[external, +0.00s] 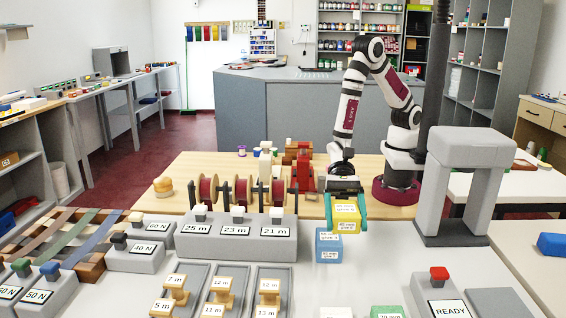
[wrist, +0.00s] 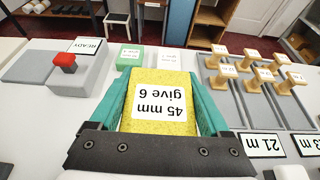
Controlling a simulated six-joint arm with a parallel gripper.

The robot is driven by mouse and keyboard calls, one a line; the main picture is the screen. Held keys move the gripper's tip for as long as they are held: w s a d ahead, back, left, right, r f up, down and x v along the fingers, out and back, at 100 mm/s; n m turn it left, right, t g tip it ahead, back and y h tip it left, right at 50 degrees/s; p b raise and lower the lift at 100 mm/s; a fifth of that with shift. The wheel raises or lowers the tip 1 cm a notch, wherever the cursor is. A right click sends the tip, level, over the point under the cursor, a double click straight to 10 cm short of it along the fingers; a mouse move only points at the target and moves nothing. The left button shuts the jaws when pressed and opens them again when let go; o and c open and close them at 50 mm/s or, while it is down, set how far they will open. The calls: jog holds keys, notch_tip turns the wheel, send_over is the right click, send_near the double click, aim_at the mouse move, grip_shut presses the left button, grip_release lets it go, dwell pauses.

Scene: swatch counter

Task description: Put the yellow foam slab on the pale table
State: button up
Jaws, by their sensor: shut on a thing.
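The yellow foam slab (external: 346,226) has white labels reading "45 mm give 6". My gripper (external: 346,208) is shut on it, with a green finger on each side. In the wrist view the slab (wrist: 160,88) fills the space between the fingers (wrist: 160,110). In the external view it shows behind and slightly right of a blue slab (external: 328,257), overlapping it in the picture; I cannot tell whether they touch. The pale table (external: 375,275) spreads below and around. The slab's underside is hidden.
A green slab (wrist: 129,60) and a white slab (wrist: 168,62) lie beyond the held slab. A grey READY box with a red button (external: 439,274) stands right. Spool stands (external: 237,236) sit left. A grey arch (external: 470,150) rises at right. Bare tabletop lies between.

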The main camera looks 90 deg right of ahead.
notch_tip(320, 180, up, 11)
jog(key=shift+w+r, duration=0.1)
jog(key=w+d+m+t+h, duration=0.4)
jog(key=w+d+m+t, duration=0.5)
jog(key=w+d, duration=1.7)
jog(key=w+d+m+t+h, duration=0.2)
jog(key=d+m+h, duration=0.3)
jog(key=d, duration=1.5)
jog(key=w+d+m+t+h, duration=0.2)
jog(key=w+d+m+h, duration=0.15)
jog(key=d, duration=1.55)
send_over(228, 173)
jog(key=shift+m+t+h, duration=0.25)
jog(key=shift+t+h, duration=0.05)
jog(key=shift+h, duration=0.15)
jog(key=f, duration=1.8)
jog(key=shift+d+f, duration=0.15)
jog(key=shift+d, duration=0.1)
notch_tip(228, 173, down, 4)
jog(key=shift+a+f, duration=0.1)
